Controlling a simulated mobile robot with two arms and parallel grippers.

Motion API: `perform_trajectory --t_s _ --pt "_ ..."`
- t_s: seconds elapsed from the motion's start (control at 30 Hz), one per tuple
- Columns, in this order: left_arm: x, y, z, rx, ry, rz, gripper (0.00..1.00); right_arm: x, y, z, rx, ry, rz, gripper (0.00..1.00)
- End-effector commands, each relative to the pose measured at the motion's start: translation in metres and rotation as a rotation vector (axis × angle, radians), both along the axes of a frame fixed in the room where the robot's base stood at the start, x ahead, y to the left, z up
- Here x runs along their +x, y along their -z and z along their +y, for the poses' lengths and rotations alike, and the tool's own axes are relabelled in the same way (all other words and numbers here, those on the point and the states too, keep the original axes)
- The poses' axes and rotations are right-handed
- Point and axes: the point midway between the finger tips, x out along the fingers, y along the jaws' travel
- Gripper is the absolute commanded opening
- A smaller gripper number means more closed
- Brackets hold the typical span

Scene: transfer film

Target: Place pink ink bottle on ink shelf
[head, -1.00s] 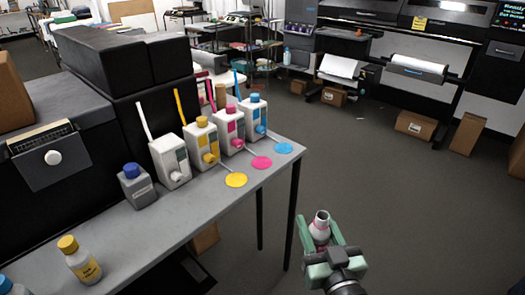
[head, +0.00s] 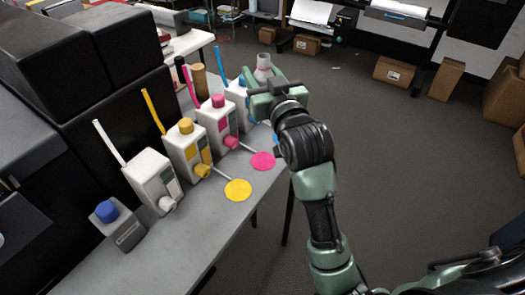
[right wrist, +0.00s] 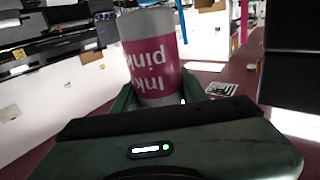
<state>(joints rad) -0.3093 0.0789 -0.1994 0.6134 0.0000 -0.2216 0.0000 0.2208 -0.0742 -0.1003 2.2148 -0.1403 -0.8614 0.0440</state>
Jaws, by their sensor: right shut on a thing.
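My right gripper (head: 271,88) is shut on the pink ink bottle (head: 263,66). In the right wrist view the bottle (right wrist: 152,58) has a grey body with a pink label reading "Ink pink", which appears upside down. In the head view the bottle is upright above the far right end of the grey table, and the gripper hides its lower part. I cannot make out which thing is the ink shelf. My left gripper is not in view.
On the table (head: 160,245) stand white ink tanks with yellow (head: 186,144), pink (head: 217,118) and blue parts, and a grey blue-capped bottle (head: 118,224). Yellow (head: 238,190) and pink (head: 262,161) discs lie in front. Open floor is at right, with cardboard boxes (head: 393,72) beyond.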

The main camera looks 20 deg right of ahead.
Motion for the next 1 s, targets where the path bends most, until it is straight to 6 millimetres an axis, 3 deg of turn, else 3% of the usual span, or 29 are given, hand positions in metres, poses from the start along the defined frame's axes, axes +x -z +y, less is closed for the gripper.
perform_trajectory --t_s 0.3,0.5,0.77,1.0 --pt "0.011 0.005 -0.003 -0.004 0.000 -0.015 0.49 0.000 0.085 0.000 -0.001 0.001 0.010 0.00" --pt "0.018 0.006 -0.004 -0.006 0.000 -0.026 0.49 0.000 0.131 0.000 0.000 0.000 0.006 0.00" --pt "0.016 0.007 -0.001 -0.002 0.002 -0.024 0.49 0.000 0.156 0.000 0.000 0.001 0.003 0.00" --pt "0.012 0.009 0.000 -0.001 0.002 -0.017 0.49 0.000 0.190 0.000 0.000 0.000 0.003 0.00"
